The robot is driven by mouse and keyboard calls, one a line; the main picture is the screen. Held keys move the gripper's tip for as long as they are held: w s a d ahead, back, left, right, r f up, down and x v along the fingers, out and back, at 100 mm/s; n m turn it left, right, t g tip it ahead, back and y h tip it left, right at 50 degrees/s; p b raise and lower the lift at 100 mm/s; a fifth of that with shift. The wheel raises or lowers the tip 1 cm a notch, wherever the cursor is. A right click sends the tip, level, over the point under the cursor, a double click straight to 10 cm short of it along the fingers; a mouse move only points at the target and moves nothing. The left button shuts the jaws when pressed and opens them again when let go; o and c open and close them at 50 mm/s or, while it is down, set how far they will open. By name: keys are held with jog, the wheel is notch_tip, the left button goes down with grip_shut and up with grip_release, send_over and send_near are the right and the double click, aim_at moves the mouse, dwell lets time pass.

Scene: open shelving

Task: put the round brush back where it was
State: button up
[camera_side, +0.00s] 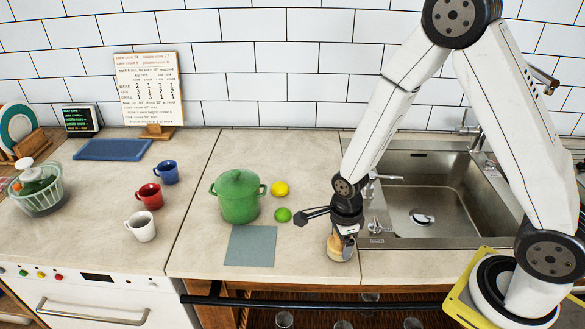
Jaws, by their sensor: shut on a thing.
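My gripper (345,232) points down over the counter just left of the sink. It is shut on a small tan and pale thing, which I take to be the round brush (340,250). The upper part of the brush is hidden by the jaws. It is close to the counter top near the front edge; I cannot tell whether it touches the counter.
A green pot (238,197), lemon (280,189), lime (283,215) and grey-blue mat (250,246) lie to the left. The steel sink (440,195) and its tap are to the right. Mugs (149,196) stand farther left. Glasses (284,319) sit on the shelf below.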

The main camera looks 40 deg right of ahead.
jog(key=shift+f, duration=0.15)
jog(key=o, duration=0.9)
jog(key=shift+c, duration=0.2)
jog(key=shift+r, duration=6.1)
